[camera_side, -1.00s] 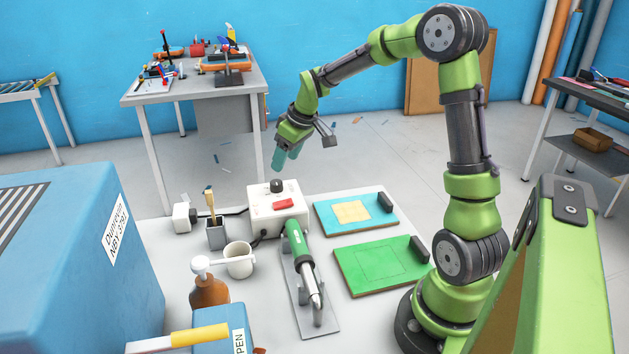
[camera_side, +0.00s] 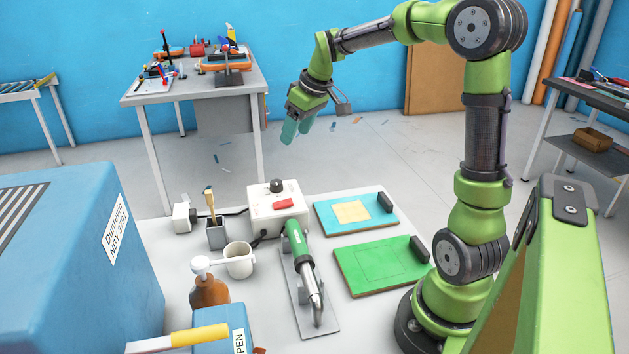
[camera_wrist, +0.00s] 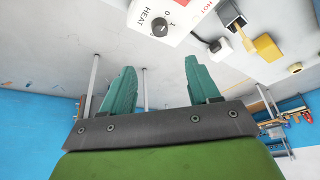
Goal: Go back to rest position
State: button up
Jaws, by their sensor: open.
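My gripper (camera_side: 297,130) hangs in the air above and behind the workbench, its teal fingers pointing down and to the left. It is empty. In the wrist view my gripper (camera_wrist: 158,82) shows its two teal fingers spread apart with nothing between them. The white heat box (camera_side: 278,209) with a black knob and red switch stands on the bench below it, well apart. The box's front with its dial also shows in the wrist view (camera_wrist: 178,14).
A green hot-air tool (camera_side: 298,245) lies on its grey stand. A blue board (camera_side: 330,222) and a green board (camera_side: 350,272) lie to its right. A brush cup (camera_side: 216,237), a white mug (camera_side: 240,262) and a brown bottle (camera_side: 209,292) stand left. The air around my gripper is clear.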

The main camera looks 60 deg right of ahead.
jog(key=s+a+r+m+t+y, duration=0.1)
jog(key=s+a+m+t+y, duration=0.1)
jog(key=s+a, duration=1.5)
jog(key=shift+s+a+r+m+t, duration=0.15)
jog(key=shift+a+m+t, duration=0.15)
jog(key=shift+a+m, duration=0.6)
jog(key=shift+a, duration=0.1)
